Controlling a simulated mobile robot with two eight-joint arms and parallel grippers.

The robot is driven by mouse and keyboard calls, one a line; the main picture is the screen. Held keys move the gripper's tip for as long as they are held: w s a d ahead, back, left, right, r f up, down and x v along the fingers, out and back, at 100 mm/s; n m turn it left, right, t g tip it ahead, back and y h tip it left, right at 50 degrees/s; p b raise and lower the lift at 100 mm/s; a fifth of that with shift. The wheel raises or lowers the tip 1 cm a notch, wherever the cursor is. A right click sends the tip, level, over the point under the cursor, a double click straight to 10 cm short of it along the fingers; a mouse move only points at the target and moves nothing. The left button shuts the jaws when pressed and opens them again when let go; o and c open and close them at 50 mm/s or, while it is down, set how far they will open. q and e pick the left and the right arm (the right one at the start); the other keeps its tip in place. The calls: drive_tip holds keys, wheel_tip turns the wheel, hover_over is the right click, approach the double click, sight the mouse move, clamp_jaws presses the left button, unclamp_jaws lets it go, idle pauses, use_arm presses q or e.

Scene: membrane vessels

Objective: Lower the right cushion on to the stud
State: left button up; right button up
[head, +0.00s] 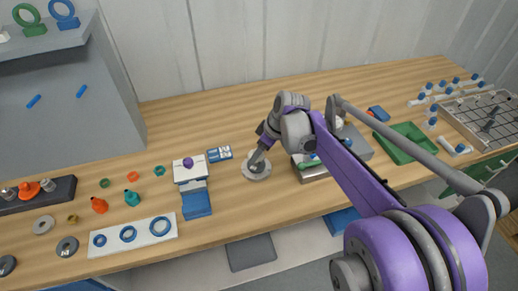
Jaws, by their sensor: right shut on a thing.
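My right gripper (260,154) reaches down from the right over a round light grey piece (252,175) on the bench. It is shut on a small grey part, taken to be the right cushion, mostly hidden by the fingers. The stud cannot be made out under the gripper. Whether the held part touches the round piece cannot be told at this size. My left gripper is not in view.
Left of the gripper stand a blue and white stand with a purple knob (188,162) and a small blue-white block (220,154). A metal box (312,174) stands close on the right, under my arm. A green tray (408,143) lies farther right. Bare wood lies behind.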

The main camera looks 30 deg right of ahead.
drive_tip(key=shift+f, duration=0.45)
drive_tip(key=o, duration=1.4)
drive_tip(key=v, duration=1.1)
drive_tip(key=shift+a+f, duration=0.1)
